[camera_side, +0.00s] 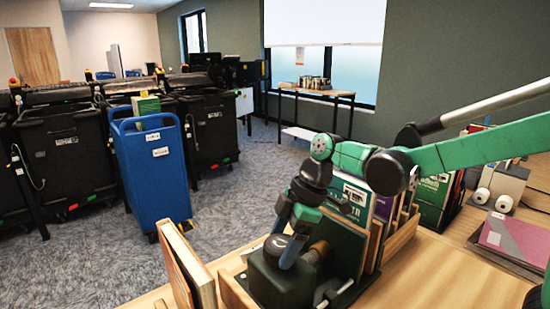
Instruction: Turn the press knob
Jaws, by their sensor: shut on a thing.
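A dark green press (272,284) stands on the wooden table at the bottom centre.
Books in a wooden holder (398,241) stand close behind and right of the press. An upright book (187,264) stands to its left. A white device (499,186) and a pink book (514,238) lie right. A blue cart (151,175) and black bins (66,150) stand on the floor.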

